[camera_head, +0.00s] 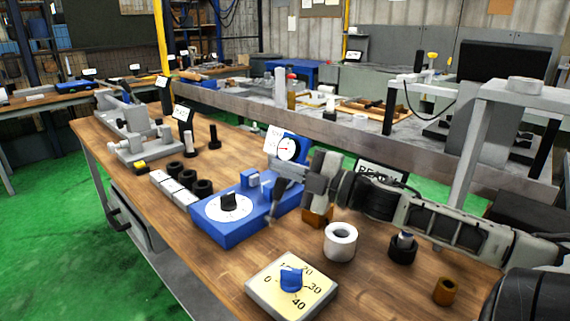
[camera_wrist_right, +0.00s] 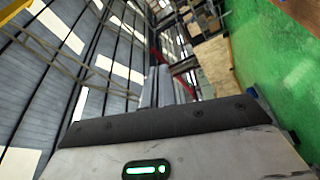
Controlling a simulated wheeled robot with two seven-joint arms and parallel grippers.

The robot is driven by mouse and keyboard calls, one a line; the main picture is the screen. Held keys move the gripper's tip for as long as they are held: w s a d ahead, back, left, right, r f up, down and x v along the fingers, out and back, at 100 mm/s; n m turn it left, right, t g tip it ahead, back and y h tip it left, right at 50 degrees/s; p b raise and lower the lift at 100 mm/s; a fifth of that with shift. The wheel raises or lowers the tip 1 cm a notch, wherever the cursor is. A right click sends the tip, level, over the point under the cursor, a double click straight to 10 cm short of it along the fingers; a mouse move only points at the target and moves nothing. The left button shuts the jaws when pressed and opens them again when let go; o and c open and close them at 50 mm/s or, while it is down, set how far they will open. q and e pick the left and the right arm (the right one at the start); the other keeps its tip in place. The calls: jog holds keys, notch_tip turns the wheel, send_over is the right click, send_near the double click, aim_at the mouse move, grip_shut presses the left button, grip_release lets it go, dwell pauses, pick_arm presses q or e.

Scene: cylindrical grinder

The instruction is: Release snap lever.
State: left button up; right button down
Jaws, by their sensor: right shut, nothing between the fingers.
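A blue gauge fixture (camera_head: 225,230) stands on the wooden bench, with a white dial and black knob on its top face and a small blue upright block behind them. A round dial gauge (camera_head: 288,149) is mounted at its back. I cannot clearly make out a separate snap lever; my right gripper hides part of the fixture's right side. My right gripper (camera_head: 275,208) is shut and empty, its fingers at the fixture's right end; contact cannot be told. Its fingers also show in the right wrist view (camera_wrist_right: 163,88), which does not show the fixture. My left gripper is not in view.
A yellow-faced dial box (camera_head: 262,296) with a blue knob sits in front. A white ring (camera_head: 340,241), a black holder (camera_head: 402,248) and a brass bushing (camera_head: 447,290) stand to the right. Black rings on white blocks (camera_head: 181,186) are at left. Bare bench (camera_head: 150,205) lies at front left.

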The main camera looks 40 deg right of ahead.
jog(key=shift+s+a+r, duration=0.35)
jog(key=shift+s+a, duration=0.15)
jog(key=shift+s, duration=0.1)
jog(key=shift+s+a+r, duration=0.35)
jog(key=shift+s+a, duration=0.1)
jog(key=shift+s, duration=0.15)
jog(key=s+a+f+m+g+h+p, duration=0.1)
jog(key=s+a+f+m+h+p, duration=0.1)
jog(key=s+a+f+m, duration=0.6)
jog(key=s+a+f+m+h+p, duration=0.1)
jog(key=s+a+f+m+h, duration=0.1)
jog(key=s+a+f+m, duration=0.6)
jog(key=a+f+g+b, duration=0.1)
jog(key=a+f+g, duration=0.1)
jog(key=f, duration=0.6)
jog(key=w+a+f+g+b, duration=0.1)
jog(key=a+f+g, duration=0.2)
jog(key=f, duration=0.6)
jog(key=shift+w+a+f+g, duration=0.15)
jog(key=shift+w+a+g, duration=0.05)
jog(key=shift+g, duration=0.5)
